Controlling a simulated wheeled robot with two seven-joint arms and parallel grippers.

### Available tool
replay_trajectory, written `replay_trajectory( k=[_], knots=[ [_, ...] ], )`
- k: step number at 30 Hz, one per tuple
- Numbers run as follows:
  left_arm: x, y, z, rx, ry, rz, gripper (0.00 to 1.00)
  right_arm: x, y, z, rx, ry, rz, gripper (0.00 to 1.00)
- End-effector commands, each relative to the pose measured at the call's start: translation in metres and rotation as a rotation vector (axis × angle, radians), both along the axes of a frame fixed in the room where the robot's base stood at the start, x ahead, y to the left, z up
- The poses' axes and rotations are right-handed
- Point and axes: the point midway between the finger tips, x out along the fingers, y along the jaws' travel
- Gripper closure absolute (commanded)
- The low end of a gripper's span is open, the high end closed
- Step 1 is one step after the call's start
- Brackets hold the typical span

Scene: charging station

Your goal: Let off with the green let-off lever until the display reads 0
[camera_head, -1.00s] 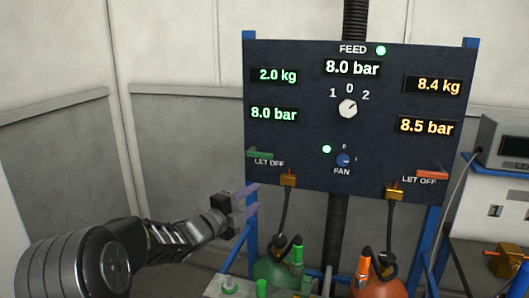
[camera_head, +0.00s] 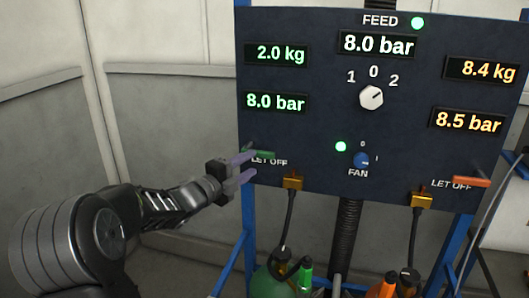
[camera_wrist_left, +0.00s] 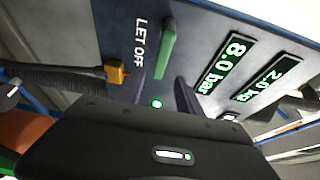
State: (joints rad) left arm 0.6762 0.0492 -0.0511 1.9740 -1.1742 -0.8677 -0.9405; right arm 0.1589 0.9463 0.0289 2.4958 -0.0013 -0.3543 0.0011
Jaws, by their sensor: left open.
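The green let-off lever (camera_head: 259,152) is on the left of the dark panel (camera_head: 320,130), above a LET OFF label. It also shows in the left wrist view (camera_wrist_left: 168,47), beyond my fingers. The green displays on that side read 2.0 kg (camera_head: 277,54) and 8.0 bar (camera_head: 276,103). My left gripper (camera_head: 252,168) is open and empty, with its purple fingertips just below and in front of the lever, overlapping it in the head view; I cannot tell whether they touch. In the wrist view its fingers (camera_wrist_left: 158,92) are spread and nothing is between them. My right gripper is not in view.
An orange let-off lever (camera_head: 472,182) is on the panel's right, under displays of 8.4 kg and 8.5 bar. The feed selector knob (camera_head: 371,97) and blue fan knob (camera_head: 361,159) are mid-panel. Hoses run down to a green bottle (camera_head: 272,283) and an orange one below.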

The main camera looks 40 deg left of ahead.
Motion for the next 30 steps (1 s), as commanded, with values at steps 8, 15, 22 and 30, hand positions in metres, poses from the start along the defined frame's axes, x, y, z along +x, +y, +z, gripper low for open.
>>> replay_trajectory(
  k=[8,15,22,30],
  knots=[
    [0.009,-0.001,0.001,0.000,0.001,-0.001,0.58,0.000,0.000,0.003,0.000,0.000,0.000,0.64],
    [0.042,-0.003,0.002,-0.002,0.000,-0.002,0.58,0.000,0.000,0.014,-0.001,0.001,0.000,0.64],
    [0.072,-0.004,0.002,-0.001,-0.001,0.000,0.58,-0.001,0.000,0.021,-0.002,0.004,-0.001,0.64],
    [0.078,-0.004,0.000,0.000,0.000,0.002,0.58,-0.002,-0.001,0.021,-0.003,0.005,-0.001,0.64]
  ],
)
